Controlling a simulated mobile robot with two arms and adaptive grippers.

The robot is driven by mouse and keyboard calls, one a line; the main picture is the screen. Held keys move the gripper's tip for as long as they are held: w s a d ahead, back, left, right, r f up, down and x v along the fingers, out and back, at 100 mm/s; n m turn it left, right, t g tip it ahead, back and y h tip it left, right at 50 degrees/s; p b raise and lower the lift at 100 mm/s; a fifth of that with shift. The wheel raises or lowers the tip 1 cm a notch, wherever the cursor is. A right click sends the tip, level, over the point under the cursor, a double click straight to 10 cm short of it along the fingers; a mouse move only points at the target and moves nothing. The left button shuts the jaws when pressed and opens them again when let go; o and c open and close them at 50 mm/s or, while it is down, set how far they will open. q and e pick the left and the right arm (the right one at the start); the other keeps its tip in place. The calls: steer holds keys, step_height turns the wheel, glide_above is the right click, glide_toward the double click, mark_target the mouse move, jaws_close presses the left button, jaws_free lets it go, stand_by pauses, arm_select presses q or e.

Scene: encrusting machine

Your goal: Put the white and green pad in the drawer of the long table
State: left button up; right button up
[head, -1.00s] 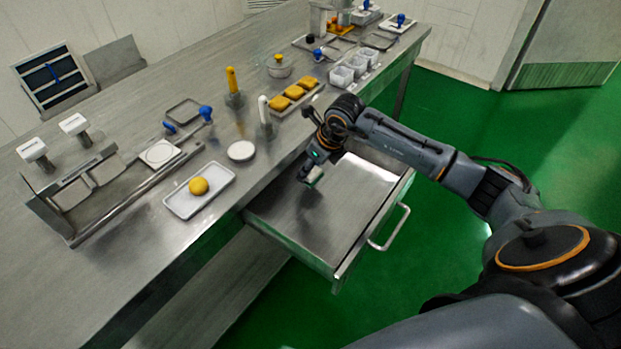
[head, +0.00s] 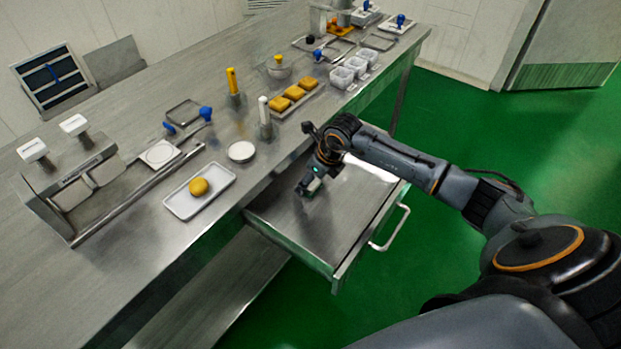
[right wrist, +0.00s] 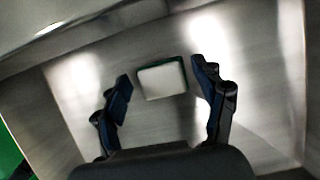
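The white and green pad (right wrist: 162,82) shows in the right wrist view, white on its face with a green edge along the far side. It appears to lie on the floor of the open drawer (head: 335,222) of the long table (head: 105,285). My right gripper (right wrist: 162,88) is open, with one finger on each side of the pad and a visible gap to both. In the head view my right gripper (head: 308,188) is low inside the drawer, and I cannot make out the pad there. My left gripper is not in view.
The drawer handle (head: 390,228) faces the green floor. On the tabletop are a white tray (head: 183,205) with a yellow ball (head: 198,187), a round white dish (head: 241,151) and yellow blocks (head: 293,93). The drawer floor around the gripper looks clear.

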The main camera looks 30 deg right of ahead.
steer(key=shift+r, duration=0.15)
steer(key=v, duration=1.2)
steer(key=shift+b, duration=0.4)
steer(key=shift+r, duration=0.1)
